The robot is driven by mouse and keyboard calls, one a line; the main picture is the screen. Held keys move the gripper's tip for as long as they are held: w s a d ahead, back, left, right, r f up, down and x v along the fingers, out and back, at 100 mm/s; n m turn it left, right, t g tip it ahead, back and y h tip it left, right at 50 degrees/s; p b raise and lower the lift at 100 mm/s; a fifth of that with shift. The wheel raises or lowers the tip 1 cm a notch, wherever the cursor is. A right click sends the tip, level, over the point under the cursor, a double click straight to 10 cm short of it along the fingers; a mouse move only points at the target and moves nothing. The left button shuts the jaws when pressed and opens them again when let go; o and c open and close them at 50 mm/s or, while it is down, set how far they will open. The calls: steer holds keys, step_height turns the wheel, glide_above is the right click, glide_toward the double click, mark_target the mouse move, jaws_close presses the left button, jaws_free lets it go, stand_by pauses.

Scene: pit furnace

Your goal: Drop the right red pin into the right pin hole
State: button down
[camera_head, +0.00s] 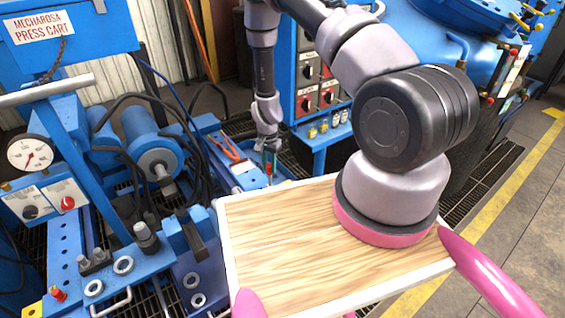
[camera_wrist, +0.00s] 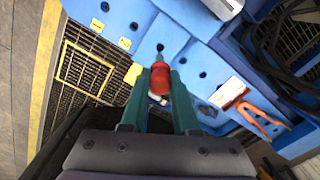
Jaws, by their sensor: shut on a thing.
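My gripper (camera_wrist: 160,72) has green fingers and is shut on a red pin (camera_wrist: 160,82), which shows between the fingertips in the wrist view. The pin's far end points at a dark round hole (camera_wrist: 160,47) in the blue surface and is at or just short of its edge; I cannot tell whether it has entered. In the head view my gripper (camera_head: 270,158) is small, at the far end of the blue bench, with a bit of red at its tips. Another red pin (camera_head: 58,294) stands at the lower left of the head view.
Orange-handled pliers (camera_wrist: 258,112) lie beside the gripper on the blue bench. More holes and yellow tags (camera_wrist: 133,73) are on the blue surface. A blue cabinet (camera_head: 318,90) stands behind the gripper. Dark hoses (camera_head: 205,150) lie to the left. A grating (camera_wrist: 85,70) is beyond the edge.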

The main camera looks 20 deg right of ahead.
mark_target(270, 184)
steer(key=shift+a+f, duration=0.1)
steer(key=shift+f, duration=5.25)
steer(key=c, duration=0.6)
jaws_free()
steer(key=shift+r, duration=0.1)
step_height(270, 184, up, 11)
steer(key=shift+f, duration=0.2)
steer(key=shift+r, duration=0.1)
